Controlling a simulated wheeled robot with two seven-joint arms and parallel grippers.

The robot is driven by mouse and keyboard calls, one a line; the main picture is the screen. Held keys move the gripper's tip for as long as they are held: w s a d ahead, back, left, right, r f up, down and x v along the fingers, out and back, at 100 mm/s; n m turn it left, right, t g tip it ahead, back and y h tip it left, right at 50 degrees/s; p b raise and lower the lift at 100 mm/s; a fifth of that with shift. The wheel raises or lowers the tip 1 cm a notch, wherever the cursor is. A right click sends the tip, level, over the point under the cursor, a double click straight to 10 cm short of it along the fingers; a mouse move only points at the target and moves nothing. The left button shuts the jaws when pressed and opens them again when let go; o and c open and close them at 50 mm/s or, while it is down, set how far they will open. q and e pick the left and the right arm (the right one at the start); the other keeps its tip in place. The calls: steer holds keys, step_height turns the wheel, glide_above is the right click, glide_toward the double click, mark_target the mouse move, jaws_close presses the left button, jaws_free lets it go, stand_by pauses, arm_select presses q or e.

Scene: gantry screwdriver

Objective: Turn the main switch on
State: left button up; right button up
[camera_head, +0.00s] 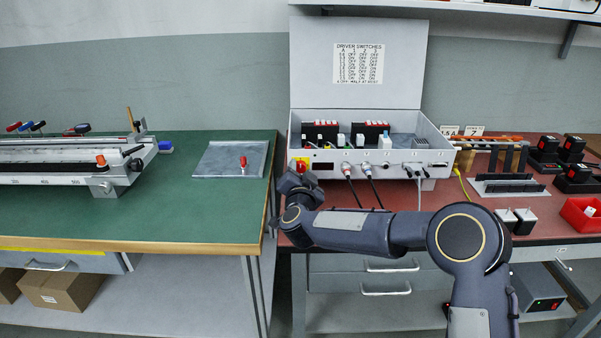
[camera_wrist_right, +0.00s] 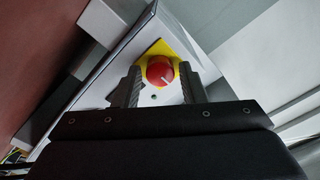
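The main switch is a red round knob with a white mark on a yellow plate, at the left end of the grey control box's front (camera_head: 400,168). In the head view the knob (camera_head: 301,165) shows just above my right gripper (camera_head: 297,179), which is partly hidden by its own wrist. In the right wrist view the red knob (camera_wrist_right: 160,71) appears between the two fingertips of my right gripper (camera_wrist_right: 160,74). The fingers stand apart with a narrow gap on each side of the knob. I cannot tell how deep they reach around it. My left gripper is not in view.
The control box has an open lid with a "DRIVER SWITCHES" sheet (camera_head: 358,63). Cables (camera_head: 369,185) hang from its front, right of the switch. A green bench (camera_head: 200,218) with a metal plate (camera_head: 230,158) and red-handled tool lies left. Black holders and a red bin (camera_head: 580,214) are right.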

steer(key=c, duration=0.6)
steer(key=shift+c, duration=0.2)
steer(key=m+b, duration=0.3)
steer(key=shift+f, duration=0.2)
steer(key=m+b, duration=0.3)
steer(key=m, duration=0.1)
steer(key=m+b, duration=0.5)
steer(key=m, duration=0.1)
steer(key=shift+r+m+b, duration=0.1)
steer(key=shift+m+b, duration=1.5)
steer(key=shift+m, duration=0.8)
